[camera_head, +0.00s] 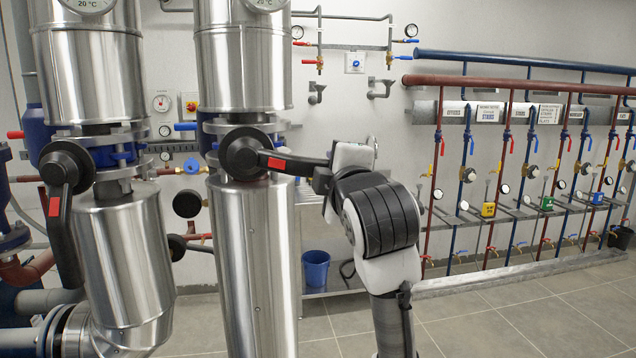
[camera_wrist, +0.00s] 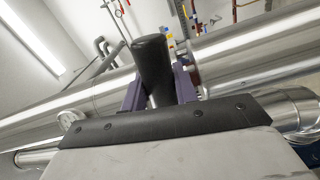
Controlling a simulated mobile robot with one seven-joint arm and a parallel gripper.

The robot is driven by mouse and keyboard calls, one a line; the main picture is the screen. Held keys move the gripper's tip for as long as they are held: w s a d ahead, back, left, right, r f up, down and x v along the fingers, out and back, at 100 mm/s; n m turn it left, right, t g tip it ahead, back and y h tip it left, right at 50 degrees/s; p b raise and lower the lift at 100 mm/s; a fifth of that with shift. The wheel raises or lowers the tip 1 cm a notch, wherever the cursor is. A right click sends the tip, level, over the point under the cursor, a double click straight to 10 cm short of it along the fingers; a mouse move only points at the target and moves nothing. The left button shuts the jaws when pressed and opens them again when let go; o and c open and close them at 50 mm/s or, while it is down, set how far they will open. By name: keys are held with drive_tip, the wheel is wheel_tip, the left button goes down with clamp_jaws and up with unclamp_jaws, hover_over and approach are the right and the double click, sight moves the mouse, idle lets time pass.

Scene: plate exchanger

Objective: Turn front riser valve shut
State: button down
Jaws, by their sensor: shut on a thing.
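A valve (camera_head: 243,153) with a round black hub sits on the middle silver riser. Its black lever (camera_head: 300,163) with a red mark points right, nearly level and across the riser. My gripper (camera_head: 322,178) is shut on the lever's outer end. In the wrist view the dark lever end (camera_wrist: 150,60) stands between the purple fingers of my gripper (camera_wrist: 158,92). A second valve (camera_head: 66,165) is on the left riser, and its black lever (camera_head: 62,235) hangs down along the pipe. No label shows which riser is the front one.
Silver risers (camera_head: 240,270) (camera_head: 125,265) stand close to my arm. A blue bucket (camera_head: 316,268) is on a low metal shelf behind. A pipe manifold with red and blue lines (camera_head: 520,85) runs along the right wall. The tiled floor (camera_head: 490,315) at right front is clear.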

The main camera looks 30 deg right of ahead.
drive_tip(key=shift+r+n, duration=1)
drive_tip(key=shift+r, duration=0.3)
drive_tip(key=c, duration=1.1)
unclamp_jaws()
drive_tip(key=shift+f, duration=0.1)
drive_tip(key=shift+s, duration=0.25)
drive_tip(key=b+v, duration=0.4)
drive_tip(key=v, duration=0.9)
drive_tip(key=shift+s+a+b, duration=0.1)
drive_tip(key=shift+s+b, duration=0.05)
drive_tip(key=shift+b, duration=0.15)
